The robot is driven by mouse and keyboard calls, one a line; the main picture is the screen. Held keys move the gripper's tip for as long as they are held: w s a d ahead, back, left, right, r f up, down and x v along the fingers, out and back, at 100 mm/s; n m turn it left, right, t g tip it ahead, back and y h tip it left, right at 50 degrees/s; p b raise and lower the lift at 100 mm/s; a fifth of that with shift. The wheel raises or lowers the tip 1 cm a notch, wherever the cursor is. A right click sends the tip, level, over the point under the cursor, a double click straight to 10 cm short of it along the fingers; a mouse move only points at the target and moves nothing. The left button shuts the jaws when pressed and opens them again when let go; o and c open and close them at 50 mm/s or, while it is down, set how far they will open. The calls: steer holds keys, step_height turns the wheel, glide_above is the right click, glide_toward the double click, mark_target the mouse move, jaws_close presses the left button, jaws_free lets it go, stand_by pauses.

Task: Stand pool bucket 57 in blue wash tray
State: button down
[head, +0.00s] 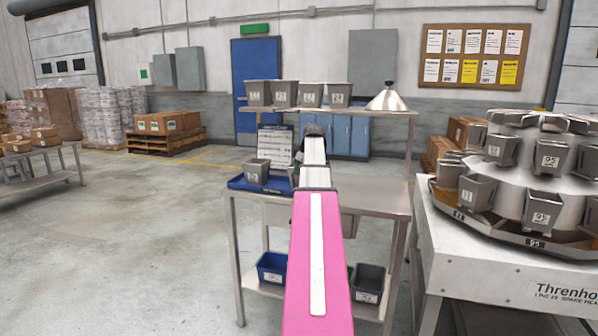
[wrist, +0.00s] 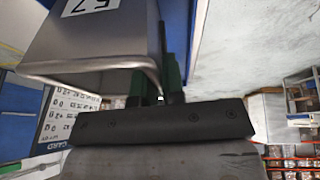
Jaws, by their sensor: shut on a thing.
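Pool bucket 57 (wrist: 90,45) is a grey metal bucket with a white label, filling the upper left of the wrist view, where its number shows inverted. My gripper (wrist: 168,85) is shut on its rim, with dark fingers and green pads at the edge. In the head view my pink arm reaches over the table and hides the fingertips; I cannot make out the held bucket there. The blue wash tray (head: 236,184) lies at the table's left end, its right part behind my arm. Another grey bucket (head: 257,170) stands upright in it; its number is too small to read.
Several grey buckets (head: 285,93) and a metal cone (head: 387,99) stand on the shelf above the table (head: 377,200). A white card (head: 274,143) stands behind the tray. The weigher (head: 510,190) is close on the right. The table's right part looks clear.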

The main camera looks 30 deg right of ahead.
steer(key=c, duration=1.2)
jaws_free()
steer(key=v, duration=1.2)
steer(key=shift+s, duration=0.1)
steer(key=a+f+m+g, duration=0.1)
steer(key=a+f+m, duration=0.1)
steer(key=a+f, duration=1.05)
steer(key=a+f+m+g, duration=0.1)
steer(key=a+f+m, duration=0.1)
steer(key=a+f, duration=1.05)
steer(key=s+a+f+m, duration=0.1)
steer(key=s+a+f, duration=0.4)
steer(key=f, duration=0.3)
steer(key=s+a+f+m+g+h, duration=0.1)
steer(key=s+a+f+m, duration=0.1)
steer(key=s+a+f, duration=0.4)
steer(key=s+a+f+m+g+h, duration=0.1)
steer(key=s+a+f, duration=0.4)
steer(key=a+f, duration=0.3)
steer(key=shift+s+f, duration=0.2)
steer(key=shift+f, duration=0.3)
steer(key=shift+s+f, duration=0.2)
steer(key=shift+f, duration=0.35)
